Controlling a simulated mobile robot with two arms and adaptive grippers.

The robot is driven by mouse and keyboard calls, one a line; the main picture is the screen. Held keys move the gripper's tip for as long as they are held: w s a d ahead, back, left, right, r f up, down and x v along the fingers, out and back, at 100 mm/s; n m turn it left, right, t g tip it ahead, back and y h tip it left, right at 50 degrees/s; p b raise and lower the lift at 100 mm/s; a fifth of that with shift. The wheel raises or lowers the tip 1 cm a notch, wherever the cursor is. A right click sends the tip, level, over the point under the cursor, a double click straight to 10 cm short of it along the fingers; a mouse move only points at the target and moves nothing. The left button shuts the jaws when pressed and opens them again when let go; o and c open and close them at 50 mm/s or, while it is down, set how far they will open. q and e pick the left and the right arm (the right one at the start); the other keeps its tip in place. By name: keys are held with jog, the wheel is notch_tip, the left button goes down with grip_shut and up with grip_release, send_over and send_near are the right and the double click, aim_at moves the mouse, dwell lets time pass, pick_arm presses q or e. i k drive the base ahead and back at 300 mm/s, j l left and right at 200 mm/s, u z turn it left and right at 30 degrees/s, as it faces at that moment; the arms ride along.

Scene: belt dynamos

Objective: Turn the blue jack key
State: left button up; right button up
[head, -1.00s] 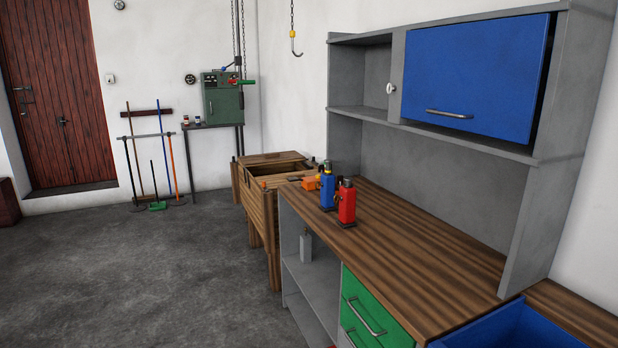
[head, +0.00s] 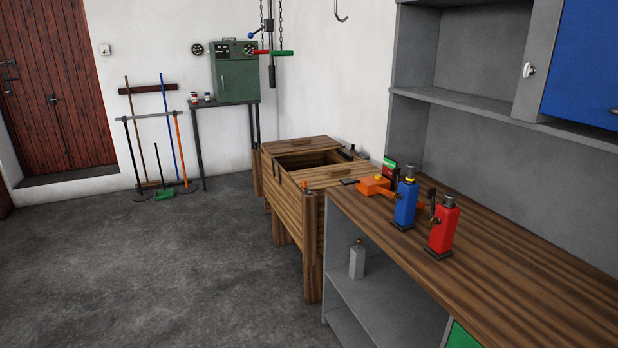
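A blue jack (head: 405,203) stands upright on the wooden worktop, towards its far left end. A dark key-like part (head: 396,182) shows at its upper left side; its exact shape is too small to tell. A red jack (head: 442,226) stands upright just to the right and nearer, with a similar dark part at its upper left. Neither of my grippers shows in the head view.
The wooden worktop (head: 520,258) is clear to the right of the jacks. An orange tool (head: 374,186) lies behind the blue jack. A wooden chest (head: 292,208) stands beyond the worktop. Grey floor (head: 190,270) lies open on the left.

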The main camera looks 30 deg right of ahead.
aim_at(399, 196)
jog(key=i+j+z, duration=0.15)
jog(key=i+z, duration=0.15)
jog(key=i, duration=0.25)
jog(key=i+j+z, duration=0.35)
jog(key=i, duration=0.2)
jog(key=i+j+z, duration=0.3)
jog(key=i, duration=0.2)
